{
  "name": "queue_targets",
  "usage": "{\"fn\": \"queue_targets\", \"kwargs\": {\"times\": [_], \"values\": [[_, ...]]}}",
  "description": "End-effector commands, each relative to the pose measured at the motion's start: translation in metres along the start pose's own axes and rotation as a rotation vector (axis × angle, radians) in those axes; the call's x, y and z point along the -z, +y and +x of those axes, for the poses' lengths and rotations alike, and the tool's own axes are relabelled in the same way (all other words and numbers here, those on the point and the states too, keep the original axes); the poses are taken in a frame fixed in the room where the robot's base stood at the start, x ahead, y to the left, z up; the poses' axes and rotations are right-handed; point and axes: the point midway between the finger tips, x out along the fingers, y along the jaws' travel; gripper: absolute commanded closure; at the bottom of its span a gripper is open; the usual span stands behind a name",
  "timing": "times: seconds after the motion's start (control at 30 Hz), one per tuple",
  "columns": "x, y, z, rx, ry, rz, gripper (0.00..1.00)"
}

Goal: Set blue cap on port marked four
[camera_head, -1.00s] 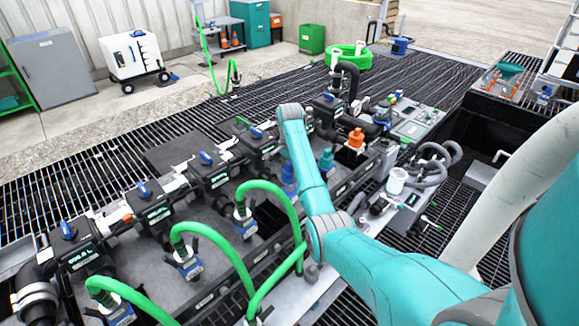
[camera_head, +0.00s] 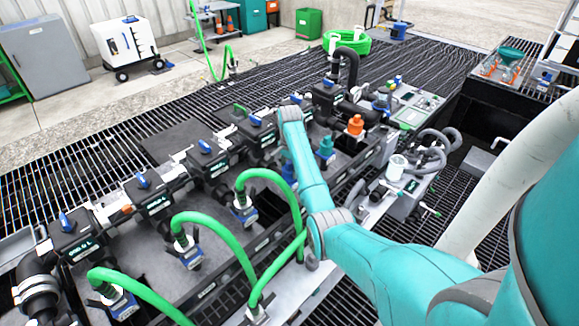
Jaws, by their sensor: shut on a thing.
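My teal arm reaches from the lower right over the manifold (camera_head: 130,262). Its forearm points away from me, with its far end over the back part of the valve row. My gripper is hidden behind the forearm, so its jaws and anything in them do not show. A blue fitting or cap (camera_head: 288,172) shows partly beside the forearm's left edge; I cannot tell which it is. A teal fitting (camera_head: 325,150) stands just right of the forearm, and an orange one (camera_head: 355,125) stands farther right. The port numbers are too small to read, so port four cannot be picked out.
Green hoses (camera_head: 215,232) arch over the manifold's near left side. Black valves with blue handles (camera_head: 150,195) run along it. A white cup-like part (camera_head: 397,167) and grey hoses (camera_head: 432,155) lie right. Open grating (camera_head: 130,130) lies behind.

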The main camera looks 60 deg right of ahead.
Motion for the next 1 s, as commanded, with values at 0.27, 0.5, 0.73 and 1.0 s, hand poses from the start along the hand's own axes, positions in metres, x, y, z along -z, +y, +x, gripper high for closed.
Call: {"fn": "queue_targets", "kwargs": {"times": [0.27, 0.5, 0.73, 1.0], "values": [[0.0, 0.0, 0.002, 0.0, 0.0, -0.001, 0.84], [0.0, 0.0, 0.002, 0.001, 0.0, -0.001, 0.17], [0.0, 0.0, 0.002, 0.0, 0.0, -0.001, 0.15], [0.0, 0.0, -0.013, 0.002, 0.001, -0.001, 0.15]]}}
